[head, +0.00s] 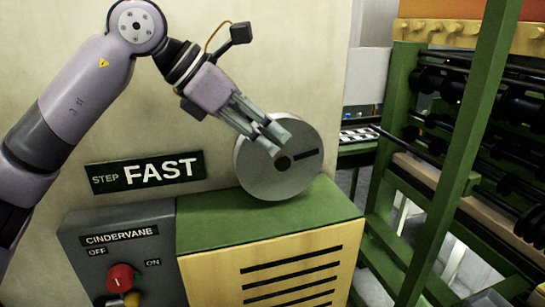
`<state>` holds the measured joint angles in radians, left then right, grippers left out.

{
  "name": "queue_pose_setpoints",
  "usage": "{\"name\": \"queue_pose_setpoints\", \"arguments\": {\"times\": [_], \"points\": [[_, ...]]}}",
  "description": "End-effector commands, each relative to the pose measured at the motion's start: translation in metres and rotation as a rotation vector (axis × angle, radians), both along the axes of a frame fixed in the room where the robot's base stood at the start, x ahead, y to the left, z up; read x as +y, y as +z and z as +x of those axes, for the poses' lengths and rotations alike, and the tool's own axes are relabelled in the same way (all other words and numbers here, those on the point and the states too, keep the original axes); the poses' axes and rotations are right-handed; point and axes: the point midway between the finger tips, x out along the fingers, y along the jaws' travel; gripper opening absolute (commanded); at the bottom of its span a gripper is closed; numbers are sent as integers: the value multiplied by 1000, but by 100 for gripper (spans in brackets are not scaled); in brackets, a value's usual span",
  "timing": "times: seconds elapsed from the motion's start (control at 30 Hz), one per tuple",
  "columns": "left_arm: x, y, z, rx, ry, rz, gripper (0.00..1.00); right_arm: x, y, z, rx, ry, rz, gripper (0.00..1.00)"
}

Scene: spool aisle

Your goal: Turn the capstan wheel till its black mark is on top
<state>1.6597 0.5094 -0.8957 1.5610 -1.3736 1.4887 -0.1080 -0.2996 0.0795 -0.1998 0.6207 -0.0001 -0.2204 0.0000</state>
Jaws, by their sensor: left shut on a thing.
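The capstan wheel (265,183) is a grey disc with a dark hub, standing upright above the green top of a cabinet. Its black mark (306,155) is a short bar to the right of the hub, pointing right and slightly up. My left gripper (270,140) reaches down from the upper left and is shut on the wheel at its upper left part. The fingers cover some of the rim and face there, so the exact contact is hidden. My right gripper is not in view.
The cabinet's green top (235,220) lies below the wheel. A grey control box (85,230) with a red knob (121,277) is at the lower left. A "STEP FAST" sign (146,171) is on the wall. A green rack (460,190) with dark spools stands on the right.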

Motion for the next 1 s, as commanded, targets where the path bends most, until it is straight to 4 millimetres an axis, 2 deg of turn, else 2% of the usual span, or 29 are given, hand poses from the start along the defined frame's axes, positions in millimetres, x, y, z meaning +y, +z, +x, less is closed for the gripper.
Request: {"name": "queue_pose_setpoints", "arguments": {"times": [0.03,0.3,0.5,0.9,0.93,1.0], "points": [[3,-9,0,-12,3,-33,0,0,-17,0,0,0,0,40],[8,-8,-2,-52,3,-156,0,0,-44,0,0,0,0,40],[10,-6,-2,-64,2,-195,0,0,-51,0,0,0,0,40],[10,-4,-3,-66,2,-201,0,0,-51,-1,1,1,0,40],[10,-4,-3,-66,2,-201,25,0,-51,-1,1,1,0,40],[10,-4,-3,-66,2,-201,30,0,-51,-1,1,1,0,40]]}}
